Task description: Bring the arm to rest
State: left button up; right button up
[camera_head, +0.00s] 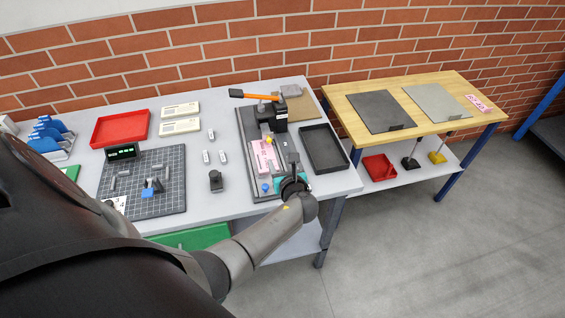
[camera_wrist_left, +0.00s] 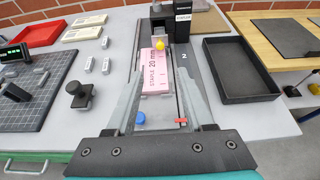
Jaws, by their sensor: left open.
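My left gripper (camera_head: 288,166) is over the near end of a dark stapler base (camera_head: 259,190). In the wrist view its two grey fingers (camera_wrist_left: 160,65) are spread, with nothing clearly held between them. A pink card reading "STAPLE 20 mm" (camera_wrist_left: 158,73) lies on the base below and between the fingers, apparently apart from them. A yellow knob (camera_wrist_left: 160,44) and a blue knob (camera_wrist_left: 140,118) are along the base. The black stapler head (camera_head: 273,115) with its orange lever (camera_head: 255,96) stands at the back. My right gripper does not show.
A black tray (camera_head: 324,166) is close right of the gripper. A small dark block (camera_head: 215,180) and a gridded mat (camera_head: 170,202) are to the left, with a red tray (camera_head: 121,118) behind.

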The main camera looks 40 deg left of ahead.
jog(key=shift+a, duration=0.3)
